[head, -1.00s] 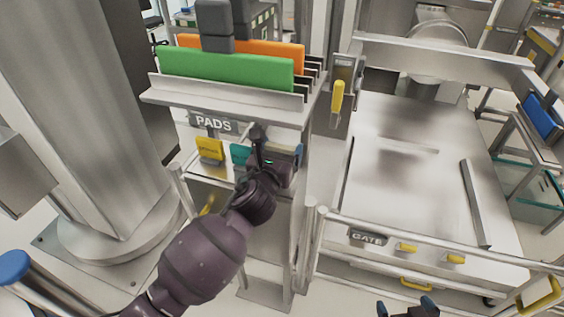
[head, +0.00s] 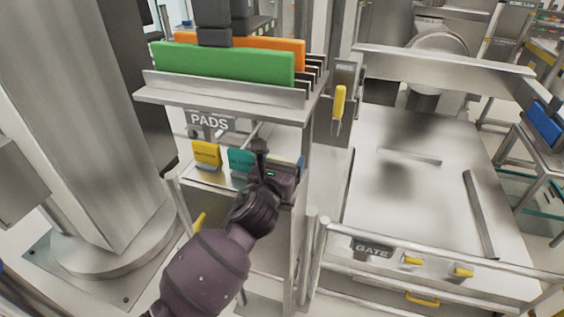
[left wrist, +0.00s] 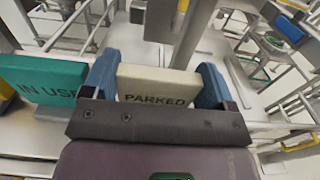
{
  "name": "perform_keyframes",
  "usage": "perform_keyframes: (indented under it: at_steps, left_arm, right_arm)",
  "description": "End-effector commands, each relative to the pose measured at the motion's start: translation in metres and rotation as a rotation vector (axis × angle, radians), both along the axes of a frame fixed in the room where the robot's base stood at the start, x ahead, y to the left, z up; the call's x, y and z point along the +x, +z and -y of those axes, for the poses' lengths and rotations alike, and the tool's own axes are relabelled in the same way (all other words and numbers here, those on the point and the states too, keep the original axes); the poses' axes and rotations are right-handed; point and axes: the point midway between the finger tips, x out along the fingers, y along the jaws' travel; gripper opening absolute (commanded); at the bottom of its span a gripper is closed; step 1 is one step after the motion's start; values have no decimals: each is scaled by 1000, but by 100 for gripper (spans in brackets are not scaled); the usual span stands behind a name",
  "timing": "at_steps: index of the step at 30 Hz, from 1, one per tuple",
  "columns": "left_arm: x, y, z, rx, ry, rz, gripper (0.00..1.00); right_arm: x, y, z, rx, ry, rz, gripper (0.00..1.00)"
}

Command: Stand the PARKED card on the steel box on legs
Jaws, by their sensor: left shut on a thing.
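The PARKED card (left wrist: 157,86) is a cream block with dark lettering, held between the blue fingertips of my left gripper (left wrist: 158,84) in the left wrist view. In the head view my left gripper (head: 280,166) is below the PADS shelf, beside a teal card (head: 240,160), and mostly hides the PARKED card. The teal card reads IN USE in the left wrist view (left wrist: 40,88), just left of the gripper. A yellow card (head: 206,154) stands farther left on the same steel surface (head: 212,178). I cannot tell for certain which steel structure is the box on legs. My right gripper is out of view.
The PADS shelf (head: 215,102), with green (head: 220,64) and orange (head: 285,52) pads, overhangs the cards. A yellow-handled tool (head: 339,100) hangs to its right. A railed steel table (head: 400,210) marked GATE is at right, and a thick column (head: 75,120) at left.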

Motion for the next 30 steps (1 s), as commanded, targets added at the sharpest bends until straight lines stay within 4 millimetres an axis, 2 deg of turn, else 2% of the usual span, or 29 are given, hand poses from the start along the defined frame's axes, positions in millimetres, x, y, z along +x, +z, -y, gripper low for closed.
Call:
perform_keyframes:
  at_steps: [3, 4, 7, 8, 17, 19, 23, 30]
  left_arm:
    - [0, -4, 0, 0, 0, -1, 55]
    - [0, -4, 0, -1, 0, -1, 82]
    - [0, -3, 0, 0, 0, -1, 98]
    - [0, -3, 0, 0, 0, -1, 100]
    - [0, 1, 0, 0, 0, 0, 100]
    - [-5, 2, -2, 1, 1, -1, 100]
    - [-21, 3, -8, 2, 1, 0, 100]
    - [-63, 3, -21, 1, 0, -3, 100]
  right_arm:
    - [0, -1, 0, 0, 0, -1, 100]
    - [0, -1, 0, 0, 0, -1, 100]
    - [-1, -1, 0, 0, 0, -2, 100]
    - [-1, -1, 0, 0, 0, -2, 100]
    - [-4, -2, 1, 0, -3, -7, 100]
    - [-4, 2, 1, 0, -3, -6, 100]
    - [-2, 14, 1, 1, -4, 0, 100]
    - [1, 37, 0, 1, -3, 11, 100]
